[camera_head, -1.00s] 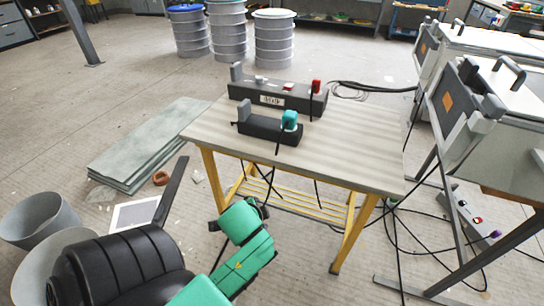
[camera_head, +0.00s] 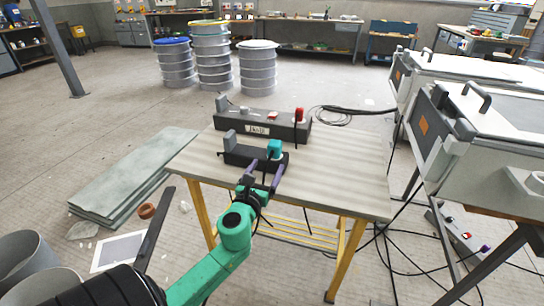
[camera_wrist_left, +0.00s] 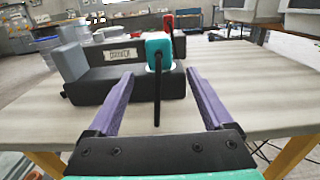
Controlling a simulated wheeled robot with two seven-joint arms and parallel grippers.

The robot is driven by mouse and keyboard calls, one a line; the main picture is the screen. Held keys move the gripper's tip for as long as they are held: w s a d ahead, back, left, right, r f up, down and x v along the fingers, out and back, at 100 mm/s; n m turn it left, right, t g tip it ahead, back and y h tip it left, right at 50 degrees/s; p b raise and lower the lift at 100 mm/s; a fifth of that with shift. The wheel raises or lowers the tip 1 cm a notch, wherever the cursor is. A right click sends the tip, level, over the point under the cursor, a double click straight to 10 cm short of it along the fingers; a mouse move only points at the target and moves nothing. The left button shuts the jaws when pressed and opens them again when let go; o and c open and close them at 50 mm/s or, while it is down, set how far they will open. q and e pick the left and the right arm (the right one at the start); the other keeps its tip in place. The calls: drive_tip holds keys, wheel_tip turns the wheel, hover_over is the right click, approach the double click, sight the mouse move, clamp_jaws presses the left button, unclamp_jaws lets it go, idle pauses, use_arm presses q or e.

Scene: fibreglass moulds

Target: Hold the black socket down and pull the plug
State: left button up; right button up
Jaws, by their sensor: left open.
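The front socket (camera_head: 240,155) is a black block with a grey upright end piece at its left; it lies on the table. A teal plug (camera_head: 274,149) stands in its right end, with a black cable hanging down the front. My left gripper (camera_head: 266,170) is open and empty, at the near side of that socket. In the left wrist view, the teal plug (camera_wrist_left: 158,48) appears between the spread purple fingers, beyond their tips, and the black socket (camera_wrist_left: 110,90) lies behind the left finger. My right gripper is out of view.
A longer dark socket strip (camera_head: 262,126) with a label and a red plug (camera_head: 299,115) lies behind. The table (camera_head: 340,180) is bare to the right. White cases (camera_head: 490,140) stand at the right.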

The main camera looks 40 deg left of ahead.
sight(273, 156)
use_arm(q)
drive_tip(key=x, duration=0.8)
drive_tip(key=shift+w+a+b, duration=0.15)
drive_tip(key=shift+w+b, duration=0.15)
drive_tip(key=shift+w, duration=0.05)
clamp_jaws()
